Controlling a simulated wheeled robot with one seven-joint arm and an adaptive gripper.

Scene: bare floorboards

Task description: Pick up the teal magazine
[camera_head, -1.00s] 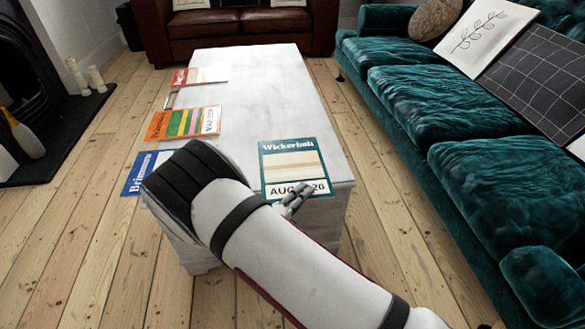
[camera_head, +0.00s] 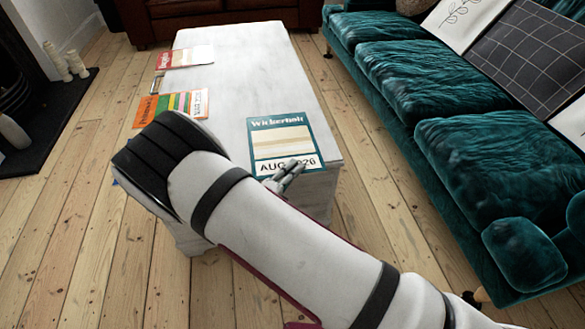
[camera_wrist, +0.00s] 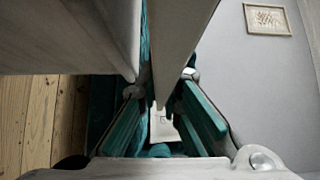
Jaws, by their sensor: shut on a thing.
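The teal magazine (camera_head: 283,139), with a cream and white cover reading AUG 2026, lies at the near right corner of the white marbled table (camera_head: 235,80) in the head view. My gripper (camera_head: 290,172) is at its near edge, with the fingers against that edge. The gripper is shut on the magazine; the cover looks about level with the tabletop, and I cannot tell whether it is lifted. In the wrist view my gripper's fingers (camera_wrist: 163,105) flank a thin pale slab, probably the magazine edge-on. My forearm hides the table's near left part.
An orange magazine (camera_head: 183,103) and a red and white magazine (camera_head: 187,57) lie along the table's left edge. A teal sofa (camera_head: 430,110) stands to the right, with a strip of floorboards between. A dark hearth (camera_head: 45,120) with candles is at the left.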

